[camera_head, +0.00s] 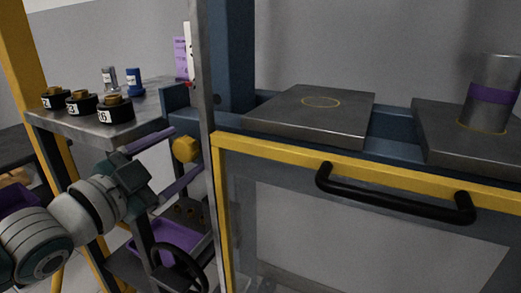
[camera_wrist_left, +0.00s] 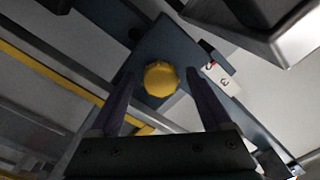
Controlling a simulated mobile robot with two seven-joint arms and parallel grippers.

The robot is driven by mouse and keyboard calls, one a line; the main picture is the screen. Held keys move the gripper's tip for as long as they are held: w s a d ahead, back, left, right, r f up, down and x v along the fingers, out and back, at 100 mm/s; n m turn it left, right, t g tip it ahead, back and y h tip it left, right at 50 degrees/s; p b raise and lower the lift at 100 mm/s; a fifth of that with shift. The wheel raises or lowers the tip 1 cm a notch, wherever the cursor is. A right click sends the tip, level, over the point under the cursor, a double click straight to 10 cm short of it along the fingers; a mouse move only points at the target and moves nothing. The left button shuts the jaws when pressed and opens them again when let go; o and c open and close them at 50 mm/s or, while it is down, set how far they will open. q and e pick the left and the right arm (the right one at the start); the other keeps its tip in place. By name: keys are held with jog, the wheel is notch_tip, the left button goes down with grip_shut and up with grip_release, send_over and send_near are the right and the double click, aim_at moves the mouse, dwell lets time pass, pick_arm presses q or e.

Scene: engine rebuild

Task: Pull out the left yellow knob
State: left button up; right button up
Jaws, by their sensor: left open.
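The left yellow knob (camera_head: 186,149) sticks out beside the yellow-framed door. It shows round and yellow in the left wrist view (camera_wrist_left: 160,78), on a dark blue plate. My left gripper (camera_head: 189,150) is open, with one purple finger above the knob and one below it in the head view. In the left wrist view the open fingers (camera_wrist_left: 160,74) stand on either side of the knob, with gaps visible on both sides. Whether the tips reach past it is hard to tell. My right gripper is in neither view.
A yellow-framed door (camera_head: 285,150) with a black handle (camera_head: 395,195) stands right of the knob, behind a grey post (camera_head: 207,100). A metal side table (camera_head: 70,122) with black numbered holders is at left. A purple bin (camera_head: 175,238) and black handwheel (camera_head: 178,270) lie below.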

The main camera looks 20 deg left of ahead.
pick_arm(q)
jog(key=shift+w, duration=0.6)
grip_shut()
dwell(0.3)
dwell(0.4)
